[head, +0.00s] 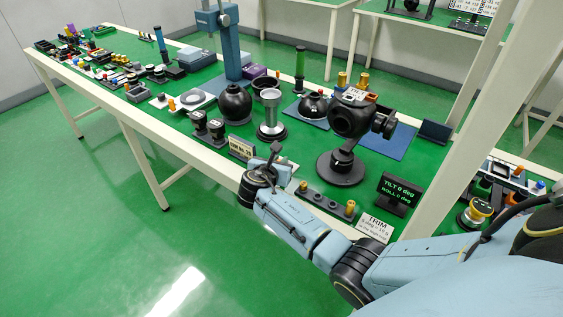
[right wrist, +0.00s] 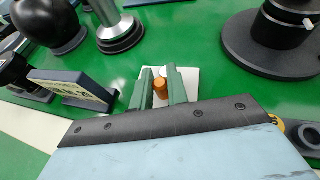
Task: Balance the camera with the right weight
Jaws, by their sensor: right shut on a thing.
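The dark camera (head: 352,115) sits on a gimbal stand with a round black base (head: 340,168); the base also shows in the right wrist view (right wrist: 265,45). A black readout (head: 400,191) shows green TILT and ROLL lines; both seem to read 0 deg, but the digits are small. A weight rack (head: 327,204) holds orange-brass and dark cylinders. My right gripper (right wrist: 162,86) is shut on a small orange weight (right wrist: 160,90), above or at a white card (right wrist: 188,78). In the head view its fingers are mostly hidden behind the wrist. My left gripper is not in view.
A TRIM card (head: 376,228) stands right of the rack. A small sign (head: 242,148) stands left of my right gripper, and a silver pedestal (head: 270,118) behind it. Black spheres, a blue column and boxes crowd the bench further back.

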